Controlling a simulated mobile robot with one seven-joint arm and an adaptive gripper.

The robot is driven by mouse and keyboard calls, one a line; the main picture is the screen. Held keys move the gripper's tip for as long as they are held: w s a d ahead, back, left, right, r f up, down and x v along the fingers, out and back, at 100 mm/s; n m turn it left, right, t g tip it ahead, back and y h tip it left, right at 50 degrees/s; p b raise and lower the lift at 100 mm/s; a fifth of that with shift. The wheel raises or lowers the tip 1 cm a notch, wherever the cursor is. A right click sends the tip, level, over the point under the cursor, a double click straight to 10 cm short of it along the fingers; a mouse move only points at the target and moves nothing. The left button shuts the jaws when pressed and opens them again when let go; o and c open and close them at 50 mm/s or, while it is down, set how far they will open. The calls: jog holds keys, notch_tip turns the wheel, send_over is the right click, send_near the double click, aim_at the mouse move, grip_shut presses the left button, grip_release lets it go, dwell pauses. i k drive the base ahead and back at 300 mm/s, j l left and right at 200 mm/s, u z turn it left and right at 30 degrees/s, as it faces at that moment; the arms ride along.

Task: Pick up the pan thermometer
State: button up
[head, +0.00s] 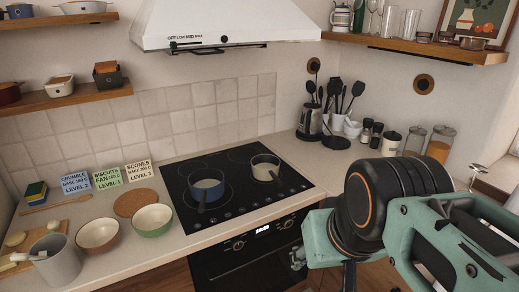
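I cannot pick out a pan thermometer with certainty. A small pale round top on a thin stem (476,171) shows at the right end of the counter, partly cut off by my arm; it is too small to identify. A blue pan (206,186) and a cream pan (265,167) stand on the black hob (232,211), and I see no clear thermometer on either. My teal and black arm fills the lower right. A teal part with a grey tip (300,257), perhaps my gripper, hangs in front of the oven; its finger opening is not clear.
Left of the hob are a green bowl (152,220), a brown bowl (98,235), a round cork mat (136,203), a grey pot (55,260) and recipe cards. The white hood (225,22) overhangs the hob.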

aim_at(43, 255)
jog(key=j+u, duration=0.2)
jog(key=u, duration=1.6)
jog(key=i+j+z, duration=0.2)
jog(key=z, duration=0.2)
jog(key=i+j+z, duration=0.55)
jog(key=z, duration=0.25)
jog(key=i+j, duration=0.1)
jog(key=j+z, duration=0.1)
jog(key=j, duration=0.25)
jog(key=l+z, duration=0.15)
